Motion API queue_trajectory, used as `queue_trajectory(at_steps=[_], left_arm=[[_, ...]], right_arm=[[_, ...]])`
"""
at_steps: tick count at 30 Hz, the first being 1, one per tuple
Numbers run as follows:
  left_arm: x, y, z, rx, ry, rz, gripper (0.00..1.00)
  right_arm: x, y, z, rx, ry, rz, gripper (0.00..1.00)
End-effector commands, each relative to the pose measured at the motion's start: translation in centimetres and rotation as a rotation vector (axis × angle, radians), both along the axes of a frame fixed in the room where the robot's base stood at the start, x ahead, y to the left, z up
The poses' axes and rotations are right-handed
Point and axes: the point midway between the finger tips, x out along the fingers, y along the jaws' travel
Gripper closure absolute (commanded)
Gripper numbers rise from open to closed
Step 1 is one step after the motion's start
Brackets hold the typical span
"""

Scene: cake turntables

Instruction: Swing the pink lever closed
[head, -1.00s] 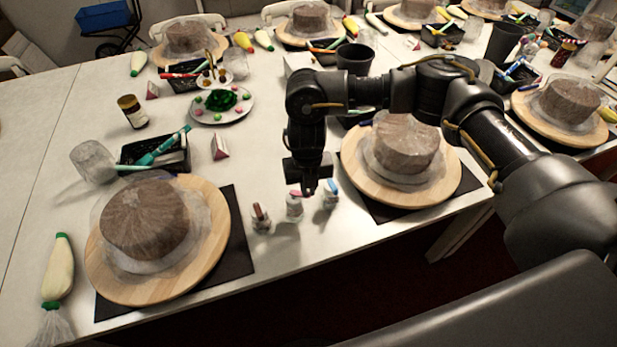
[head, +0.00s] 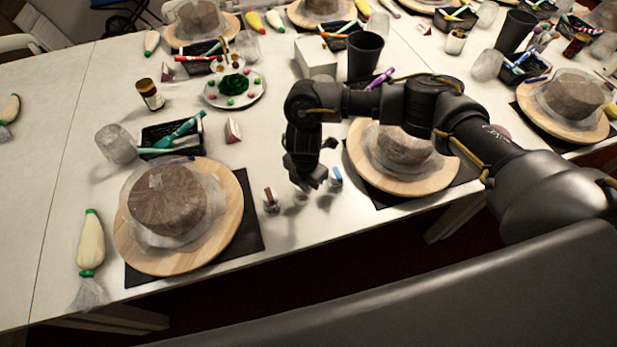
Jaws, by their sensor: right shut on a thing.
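Three small pale lever-topped items stand in a row near the table's front edge, between two cake boards. The middle one (head: 301,197), which carries the pink lever, is mostly covered by my right gripper (head: 304,185). My right gripper points down at its top and is shut on the pink lever; the fingertips and the lever's angle are hard to make out. The left item (head: 271,202) has a reddish-brown lever standing up. The right item (head: 336,180) has a blue lever. My left gripper is not in view.
A wooden turntable with a wrapped cake (head: 167,198) stands at left, another cake (head: 404,146) at right behind my arm. The table before the row is clear.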

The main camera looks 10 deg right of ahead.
Motion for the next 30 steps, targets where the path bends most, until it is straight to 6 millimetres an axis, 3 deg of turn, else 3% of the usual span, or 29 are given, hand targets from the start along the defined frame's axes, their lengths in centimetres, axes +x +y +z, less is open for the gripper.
queue_trajectory(at_steps=[7,25,26,30], left_arm=[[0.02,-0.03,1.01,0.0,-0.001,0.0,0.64],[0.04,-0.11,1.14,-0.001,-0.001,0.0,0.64],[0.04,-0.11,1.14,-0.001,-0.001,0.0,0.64],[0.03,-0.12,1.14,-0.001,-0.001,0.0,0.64]], right_arm=[[-0.06,0.37,0.08,-0.001,0.001,-0.088,1.0],[-0.04,0.52,-0.02,0.0,0.0,-0.115,1.0],[-0.04,0.51,-0.02,0.0,0.0,-0.115,0.87],[-0.04,0.52,-0.01,0.0,0.0,-0.114,0.69]])
